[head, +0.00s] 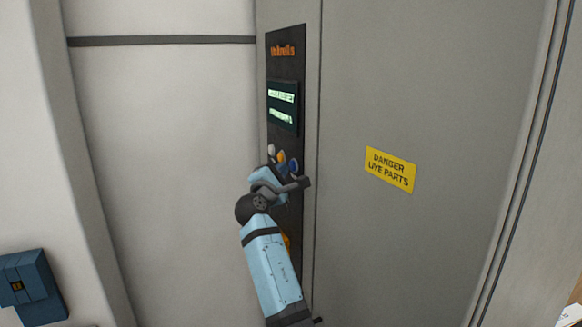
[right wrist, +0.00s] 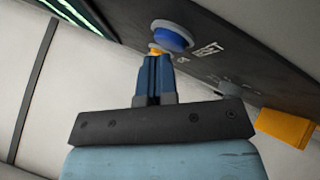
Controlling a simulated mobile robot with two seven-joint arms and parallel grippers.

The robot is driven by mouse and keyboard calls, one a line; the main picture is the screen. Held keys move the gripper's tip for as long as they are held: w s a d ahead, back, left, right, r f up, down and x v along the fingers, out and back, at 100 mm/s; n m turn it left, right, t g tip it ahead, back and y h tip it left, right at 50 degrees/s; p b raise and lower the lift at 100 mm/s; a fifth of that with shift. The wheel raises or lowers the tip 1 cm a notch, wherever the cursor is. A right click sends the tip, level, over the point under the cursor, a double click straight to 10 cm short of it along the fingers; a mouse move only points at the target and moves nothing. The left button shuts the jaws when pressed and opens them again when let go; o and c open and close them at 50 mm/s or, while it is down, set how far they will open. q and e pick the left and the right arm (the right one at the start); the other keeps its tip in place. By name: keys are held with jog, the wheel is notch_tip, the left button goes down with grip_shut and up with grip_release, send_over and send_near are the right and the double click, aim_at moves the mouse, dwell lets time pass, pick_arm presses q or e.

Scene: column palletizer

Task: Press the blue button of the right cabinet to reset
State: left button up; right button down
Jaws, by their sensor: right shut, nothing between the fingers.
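The right cabinet (head: 420,90) is grey, with a dark control panel (head: 286,60) on its narrow left strip. The round blue button (right wrist: 172,36) has a pale rim and sits beside the word RESET in the right wrist view. In the head view the blue button (head: 293,167) shows just above my right gripper (head: 282,170). My right gripper also shows in the right wrist view (right wrist: 155,62), shut and empty. Its fingertips are close to the panel, just below the blue button in the picture; I cannot tell if they touch it. My left gripper is out of view.
A white and an orange button (head: 280,156) sit beside the blue one. A yellow part (right wrist: 286,127) sticks out from the panel. A yellow danger sign (head: 390,169) is on the cabinet door. A blue box (head: 30,285) is at lower left.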

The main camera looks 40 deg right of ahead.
jog(key=shift+d, duration=0.3)
jog(key=shift+a, duration=0.1)
dwell(0.4)
jog(key=shift+w+a, duration=0.1)
jog(key=shift+a, duration=0.6)
jog(key=a, duration=0.2)
jog(key=w+a+b, duration=0.1)
jog(key=a, duration=0.2)
jog(key=shift+w, duration=0.1)
jog(key=shift+d, duration=0.1)
dwell(0.7)
